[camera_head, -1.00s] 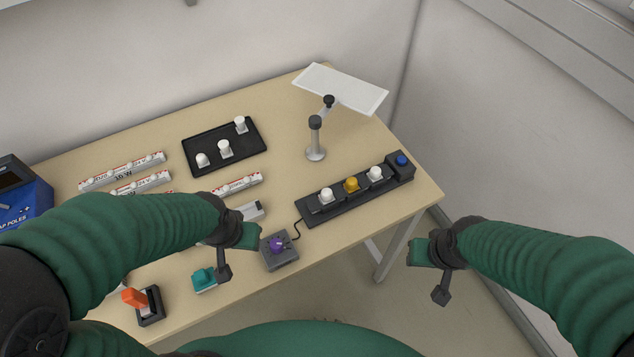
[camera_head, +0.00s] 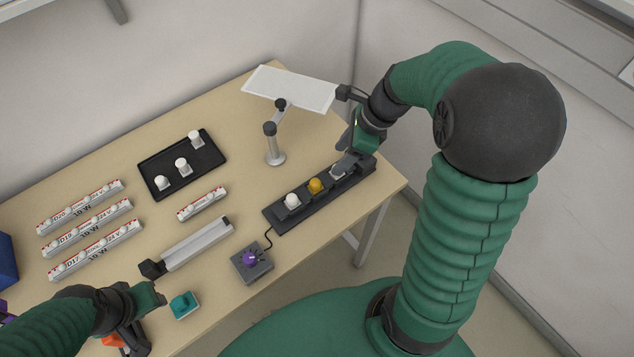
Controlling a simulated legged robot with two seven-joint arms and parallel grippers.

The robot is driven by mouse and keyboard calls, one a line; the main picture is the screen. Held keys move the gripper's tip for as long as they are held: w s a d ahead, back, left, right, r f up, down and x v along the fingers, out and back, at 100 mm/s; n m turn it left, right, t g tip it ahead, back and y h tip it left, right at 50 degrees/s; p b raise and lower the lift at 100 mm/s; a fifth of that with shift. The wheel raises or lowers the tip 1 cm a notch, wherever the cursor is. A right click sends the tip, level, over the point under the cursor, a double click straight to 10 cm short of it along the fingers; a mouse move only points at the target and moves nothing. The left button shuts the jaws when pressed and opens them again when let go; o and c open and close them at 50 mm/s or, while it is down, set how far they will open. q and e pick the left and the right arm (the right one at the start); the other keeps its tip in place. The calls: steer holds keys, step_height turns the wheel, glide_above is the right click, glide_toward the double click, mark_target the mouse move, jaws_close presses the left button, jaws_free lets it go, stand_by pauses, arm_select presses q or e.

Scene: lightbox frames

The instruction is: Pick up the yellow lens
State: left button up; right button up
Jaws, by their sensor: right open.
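The yellow lens (camera_head: 315,186) sits in the middle of the long black holder strip (camera_head: 285,224) near the table's right end. A white lens (camera_head: 292,201) stands to its left on the same strip. The blue piece at the strip's right end is hidden by my gripper. My left gripper (camera_head: 150,297) is over the table's front left; its jaws do not show clearly.
A metal stand (camera_head: 273,145) holds a white panel (camera_head: 290,88) behind the strip. A black tray (camera_head: 207,165) with white lenses lies further left. A grey box with a purple knob (camera_head: 250,260) and a teal switch (camera_head: 184,305) lie near the front edge.

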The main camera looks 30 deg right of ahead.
mark_target(317, 181)
steer(key=x, duration=0.2)
steer(key=a+x, duration=0.1)
steer(key=x, duration=0.2)
steer(key=b+x, duration=0.1)
steer(key=x, duration=0.2)
steer(key=shift+a+r, duration=0.15)
steer(key=shift+a, duration=0.2)
steer(key=x, duration=0.4)
steer(key=shift+s+d+b, duration=0.15)
steer(key=shift+d+b, duration=0.15)
steer(key=shift+d+f, duration=0.15)
steer(key=shift+f, duration=0.1)
steer(key=shift+a+r, duration=0.1)
steer(key=shift+a, duration=0.25)
steer(key=c, duration=0.7)
jaws_close()
arm_select(q)
steer(key=shift+a+f, duration=0.25)
steer(key=shift+f, duration=0.3)
steer(key=shift+a+f, duration=0.2)
steer(key=shift+f, duration=0.3)
arm_select(e)
steer(key=shift+d, duration=0.15)
